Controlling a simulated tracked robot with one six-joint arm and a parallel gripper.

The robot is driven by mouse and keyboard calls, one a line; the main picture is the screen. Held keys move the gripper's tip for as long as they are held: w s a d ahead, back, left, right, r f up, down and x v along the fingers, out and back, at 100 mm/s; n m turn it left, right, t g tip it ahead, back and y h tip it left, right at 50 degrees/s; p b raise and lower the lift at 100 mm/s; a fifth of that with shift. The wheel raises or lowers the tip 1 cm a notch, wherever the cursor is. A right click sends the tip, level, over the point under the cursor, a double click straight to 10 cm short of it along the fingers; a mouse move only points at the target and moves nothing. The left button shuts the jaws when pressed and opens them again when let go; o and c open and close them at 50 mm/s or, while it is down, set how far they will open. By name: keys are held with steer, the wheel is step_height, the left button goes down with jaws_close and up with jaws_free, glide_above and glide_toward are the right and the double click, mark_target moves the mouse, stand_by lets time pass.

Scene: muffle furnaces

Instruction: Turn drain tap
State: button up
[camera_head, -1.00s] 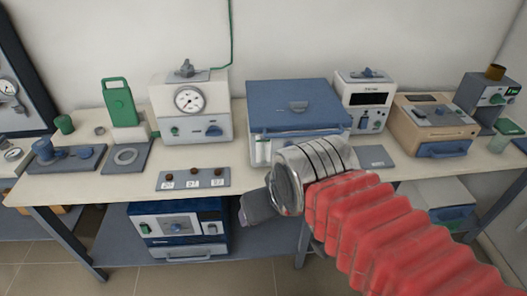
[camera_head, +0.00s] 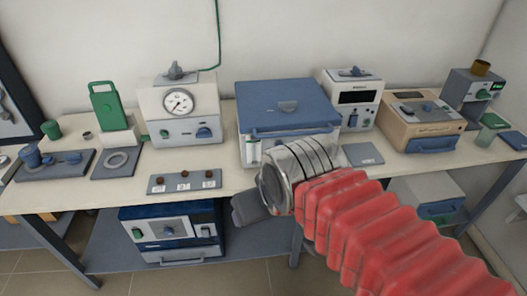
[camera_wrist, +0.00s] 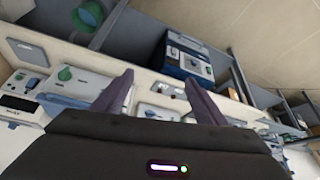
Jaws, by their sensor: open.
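I cannot clearly make out a drain tap in either view. A blue-lidded box (camera_head: 287,103) with a pale front stands at the middle of the bench. My arm end covers the lower right of its front, so a part there may be hidden. My gripper (camera_head: 243,210) shows dark in front of the bench's front edge, and its tips are hard to make out there. In the wrist view my gripper (camera_wrist: 157,86) has its two fingers spread apart with nothing held between them. The bench and its devices appear behind them, rotated in the picture.
The bench (camera_head: 240,180) carries a gauge unit (camera_head: 180,103), a plate with three small knobs (camera_head: 184,183), and a tan device (camera_head: 420,122) at right. A dark blue device (camera_head: 172,235) sits on the lower shelf. Open floor lies in front.

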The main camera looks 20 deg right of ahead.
steer(key=shift+d, duration=0.1)
steer(key=shift+c, duration=1.4)
steer(key=shift+d, duration=0.3)
steer(key=shift+c, duration=0.8)
steer(key=d+f+m+g, duration=0.1)
steer(key=d+f, duration=0.1)
steer(key=d+f+m+g, duration=0.1)
steer(key=d+f, duration=0.2)
steer(key=d+f+m+g+h, duration=0.1)
steer(key=d+f, duration=0.2)
steer(key=shift+s+f, duration=0.1)
steer(key=shift+s, duration=0.05)
steer(key=c, duration=0.4)
steer(key=w+d+f+m+t+h, duration=0.2)
steer(key=d+f+t+h, duration=0.1)
steer(key=d+f, duration=2.2)
steer(key=shift+c, duration=0.2)
steer(key=w+r+n+t, duration=0.1)
steer(key=w+r+t, duration=0.3)
steer(key=r+t, duration=0.2)
steer(key=w+r+t+h, duration=0.1)
steer(key=w+r+t, duration=0.4)
steer(key=r, duration=0.3)
steer(key=shift+a+r+n+t, duration=0.4)
